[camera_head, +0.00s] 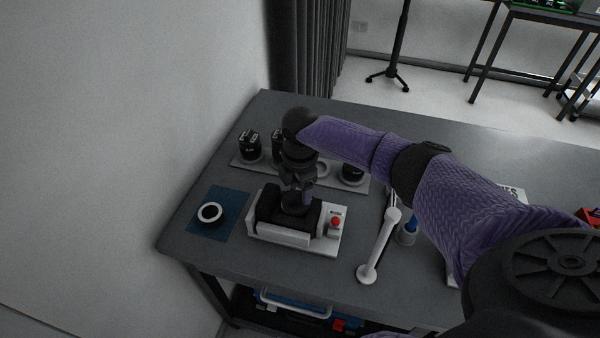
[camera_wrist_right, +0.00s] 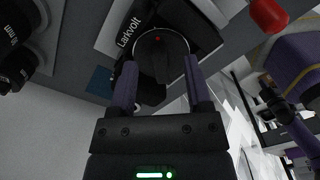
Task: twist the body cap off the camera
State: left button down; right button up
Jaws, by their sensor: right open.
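The camera (camera_head: 267,209) is a black body in a white cradle (camera_head: 278,237) on the grey table. In the right wrist view its round black mount with a bright rim and a red dot faces me, and the dark body cap (camera_wrist_right: 161,55) appears to fill it. My right gripper (camera_head: 297,200) is above the camera, pointing down, and hides the cap in the head view. In the right wrist view the open fingers of this gripper (camera_wrist_right: 160,68) stand on either side of the cap; I cannot tell whether they touch it. My left gripper is not in view.
A blue mat (camera_head: 232,205) with a black-and-white ring (camera_head: 210,213) lies left of the cradle. A red button (camera_head: 336,222) sits at its right. Black lenses (camera_head: 250,147) stand on a tray behind.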

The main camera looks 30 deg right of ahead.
jog(key=shift+f, duration=0.7)
jog(key=shift+c, duration=0.6)
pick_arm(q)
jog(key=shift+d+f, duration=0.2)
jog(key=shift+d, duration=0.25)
pick_arm(e)
grip_shut()
jog(key=n, duration=0.2)
jog(key=shift+w+n+b, duration=0.15)
jog(key=shift+n+b, duration=0.25)
jog(key=shift+n, duration=0.3)
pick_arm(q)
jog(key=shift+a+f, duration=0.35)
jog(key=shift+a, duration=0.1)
